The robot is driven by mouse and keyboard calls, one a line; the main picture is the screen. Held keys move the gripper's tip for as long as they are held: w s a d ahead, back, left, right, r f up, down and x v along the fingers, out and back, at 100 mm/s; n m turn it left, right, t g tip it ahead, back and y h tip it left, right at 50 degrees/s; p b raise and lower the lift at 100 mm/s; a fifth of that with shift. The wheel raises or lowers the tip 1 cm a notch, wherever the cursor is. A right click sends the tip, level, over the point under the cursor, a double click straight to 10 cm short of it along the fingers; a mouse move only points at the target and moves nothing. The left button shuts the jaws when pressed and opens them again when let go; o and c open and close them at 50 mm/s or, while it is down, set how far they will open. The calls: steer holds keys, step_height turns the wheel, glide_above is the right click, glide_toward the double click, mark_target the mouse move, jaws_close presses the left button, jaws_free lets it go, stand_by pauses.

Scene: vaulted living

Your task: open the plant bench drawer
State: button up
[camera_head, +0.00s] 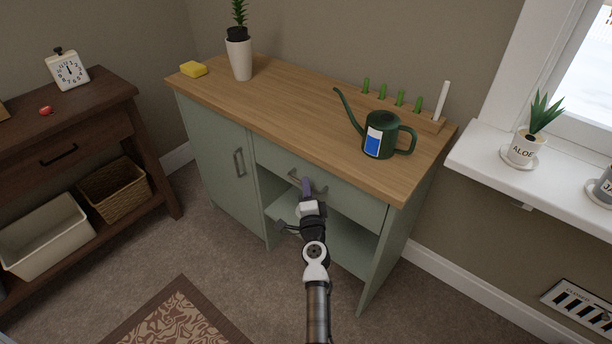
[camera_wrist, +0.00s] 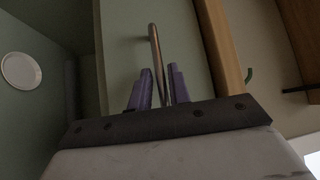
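The plant bench (camera_head: 222,158) is pale green with a wooden top. Its drawer front (camera_head: 345,197) sits below the top on the right and looks closed. A metal bar handle (camera_head: 320,188) is on that front. My gripper (camera_head: 307,187) is at the handle, its purple fingers hiding part of it. In the wrist view the handle (camera_wrist: 154,45) runs down between the two fingers (camera_wrist: 160,85), with the drawer front (camera_wrist: 178,50) behind. A narrow gap shows left of the bar; the right finger is very close, and I cannot tell whether it touches.
A green watering can (camera_head: 380,140), a potted plant (camera_head: 239,58) and a yellow sponge (camera_head: 194,69) stand on the bench top. A cabinet door (camera_head: 220,160) is left of the drawer, an open shelf (camera_head: 345,238) below. Carpet (camera_head: 260,285) in front is mostly clear.

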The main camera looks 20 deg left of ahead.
steer(key=shift+w+a+r, duration=0.1)
steer(key=shift+w+a, duration=0.2)
steer(key=shift+w, duration=0.2)
jaws_close()
